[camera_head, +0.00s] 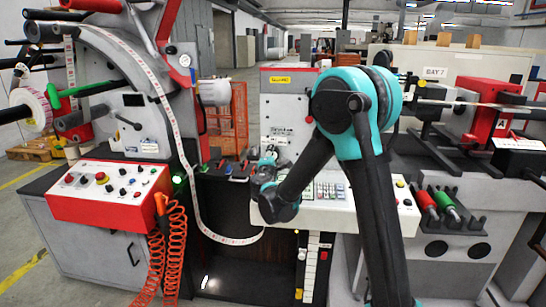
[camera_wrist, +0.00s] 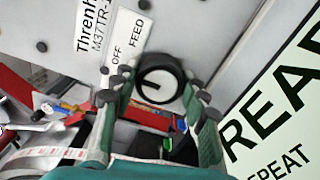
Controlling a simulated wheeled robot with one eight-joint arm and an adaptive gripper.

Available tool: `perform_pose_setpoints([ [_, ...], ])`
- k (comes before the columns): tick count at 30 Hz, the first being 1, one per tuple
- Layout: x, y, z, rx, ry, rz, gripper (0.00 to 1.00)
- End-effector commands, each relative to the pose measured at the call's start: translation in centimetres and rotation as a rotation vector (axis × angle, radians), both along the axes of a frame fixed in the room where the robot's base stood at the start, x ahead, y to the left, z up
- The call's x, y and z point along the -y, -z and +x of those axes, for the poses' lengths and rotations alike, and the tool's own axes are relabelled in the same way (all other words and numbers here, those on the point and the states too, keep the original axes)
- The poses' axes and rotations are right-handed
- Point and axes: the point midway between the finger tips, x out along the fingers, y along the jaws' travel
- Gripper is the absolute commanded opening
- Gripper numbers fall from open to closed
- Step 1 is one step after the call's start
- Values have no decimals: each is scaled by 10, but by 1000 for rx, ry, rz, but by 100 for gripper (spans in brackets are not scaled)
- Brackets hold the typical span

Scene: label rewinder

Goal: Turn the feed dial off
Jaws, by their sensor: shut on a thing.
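The feed dial (camera_wrist: 160,77) shows in the wrist view as a black ring with a pale face and a short dark mark on it. A white label (camera_wrist: 128,50) reading OFF and FEED lies just beside it, up and to the left. My gripper (camera_wrist: 156,91) has one finger on each side of the dial and is shut on it. In the head view my gripper (camera_head: 268,163) is at the front of the pale control panel (camera_head: 290,105), above the keypad (camera_head: 328,190). The dial cannot be made out there.
A large READ/REPEAT sign (camera_wrist: 275,130) stands close to the right of my gripper in the wrist view. A paper label strip (camera_head: 183,155) hangs to the left. A red button box (camera_head: 108,195) is at the left, and a rack with red and green handles (camera_head: 440,207) at the right.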

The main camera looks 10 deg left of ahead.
Motion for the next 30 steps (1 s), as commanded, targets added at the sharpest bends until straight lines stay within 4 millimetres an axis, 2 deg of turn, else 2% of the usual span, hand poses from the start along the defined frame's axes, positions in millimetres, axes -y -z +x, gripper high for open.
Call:
perform_pose_setpoints([
  [8,0,1,-1,-1,0,1,15],
  [9,0,1,-1,-1,0,1,48],
  [13,0,0,0,-1,0,0,65],
  [23,0,0,-2,0,0,0,65],
  [26,-1,0,-9,0,-1,0,65],
  [30,-2,0,-32,-1,-3,0,65],
])
